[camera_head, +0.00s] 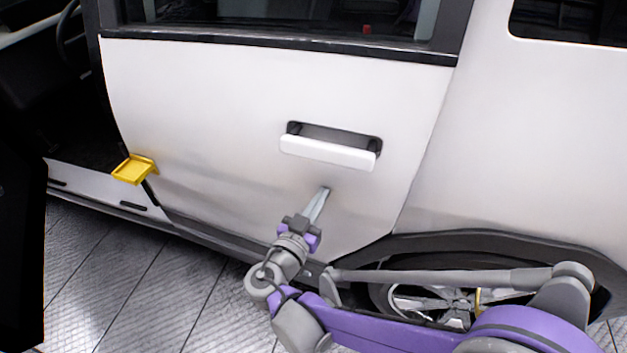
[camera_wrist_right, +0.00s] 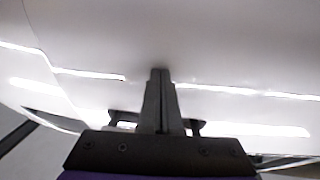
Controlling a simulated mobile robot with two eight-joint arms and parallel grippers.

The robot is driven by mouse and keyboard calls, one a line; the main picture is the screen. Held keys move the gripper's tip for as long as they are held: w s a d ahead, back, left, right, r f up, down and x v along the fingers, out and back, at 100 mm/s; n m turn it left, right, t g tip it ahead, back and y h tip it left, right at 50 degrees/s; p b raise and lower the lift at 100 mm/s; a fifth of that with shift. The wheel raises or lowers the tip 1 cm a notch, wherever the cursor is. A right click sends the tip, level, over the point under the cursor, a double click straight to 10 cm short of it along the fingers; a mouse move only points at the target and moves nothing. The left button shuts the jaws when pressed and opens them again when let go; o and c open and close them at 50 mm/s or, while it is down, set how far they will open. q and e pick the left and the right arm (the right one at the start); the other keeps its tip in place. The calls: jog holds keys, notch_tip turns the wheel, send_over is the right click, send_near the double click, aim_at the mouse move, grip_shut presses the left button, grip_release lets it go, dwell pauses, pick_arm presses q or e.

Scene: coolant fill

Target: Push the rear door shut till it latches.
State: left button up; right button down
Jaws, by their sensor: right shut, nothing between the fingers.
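The rear door (camera_head: 220,120) is a large white panel with a dark window frame along its top. Its white handle (camera_head: 328,151) sits in a dark recess on the right half of the door. My right gripper (camera_head: 325,191) is shut and empty, with its fingertips at the door panel just below the handle. In the right wrist view the closed fingers (camera_wrist_right: 160,76) point at the white door surface (camera_wrist_right: 230,40); whether they touch it is hard to tell. The door's right edge lies close to the body panel; I cannot tell whether it is latched. My left gripper is not in view.
A yellow bracket (camera_head: 134,169) sticks out near the door's lower left edge, by the open front doorway (camera_head: 50,110). The rear wheel (camera_head: 440,302) is at lower right, behind my right arm. The tiled floor (camera_head: 110,280) is clear at lower left.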

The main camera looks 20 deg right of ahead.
aim_at(326, 186)
jog(key=shift+w+d, duration=0.5)
jog(key=shift+w+d+n+t+y, duration=0.4)
jog(key=shift+w+d, duration=0.6)
jog(key=shift+w, duration=0.25)
jog(key=shift+d, duration=0.1)
jog(key=shift+w+d, duration=0.1)
jog(key=shift+w, duration=0.1)
jog(key=shift+s+a+p, duration=0.3)
jog(key=shift+s+a, duration=0.1)
jog(key=shift+a, duration=0.05)
jog(key=v, duration=0.9)
jog(key=shift+p, duration=0.3)
jog(key=shift+d, duration=0.2)
